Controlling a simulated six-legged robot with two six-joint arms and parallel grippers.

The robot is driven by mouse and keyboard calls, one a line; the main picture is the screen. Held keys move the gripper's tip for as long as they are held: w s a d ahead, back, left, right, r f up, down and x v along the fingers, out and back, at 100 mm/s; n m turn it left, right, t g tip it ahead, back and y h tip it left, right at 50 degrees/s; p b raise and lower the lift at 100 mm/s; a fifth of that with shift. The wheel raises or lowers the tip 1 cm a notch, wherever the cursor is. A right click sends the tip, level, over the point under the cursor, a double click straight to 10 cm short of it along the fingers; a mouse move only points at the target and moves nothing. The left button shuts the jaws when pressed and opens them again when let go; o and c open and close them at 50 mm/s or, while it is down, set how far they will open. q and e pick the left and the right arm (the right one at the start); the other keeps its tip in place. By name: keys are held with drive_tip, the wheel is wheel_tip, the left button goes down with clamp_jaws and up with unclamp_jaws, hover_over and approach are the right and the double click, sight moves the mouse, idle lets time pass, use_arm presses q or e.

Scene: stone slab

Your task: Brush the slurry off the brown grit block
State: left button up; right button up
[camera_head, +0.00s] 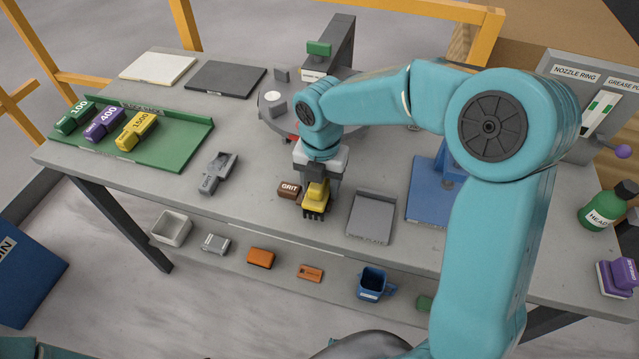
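The brown grit block (288,190), labelled GRIT, lies on the grey bench near its front middle. A yellow brush (317,194) with dark bristles pointing down is just right of the block. My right gripper (316,176) is above the brush and appears shut on its top. The brush is beside the block, and the gripper and brush hide part of the block's right end. I cannot tell whether they touch. No slurry can be made out on the block at this size. My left gripper is not in view.
A grey holder (217,174) lies left of the block and a grey plate (371,216) to its right. A green tray (180,150) holds blocks marked 100, 400 and 1500. A round turntable (275,110) stands behind. A blue stand (432,190) is further right.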

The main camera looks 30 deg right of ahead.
drive_tip(key=shift+w+d+p, duration=0.35)
drive_tip(key=shift+d+p, duration=0.05)
drive_tip(key=shift+d, duration=0.05)
drive_tip(key=shift+w+d, duration=0.15)
drive_tip(key=shift+d, duration=0.05)
drive_tip(key=shift+s+a, duration=0.95)
drive_tip(key=shift+a, duration=0.2)
drive_tip(key=shift+w+d, duration=0.5)
drive_tip(key=shift+d, duration=0.1)
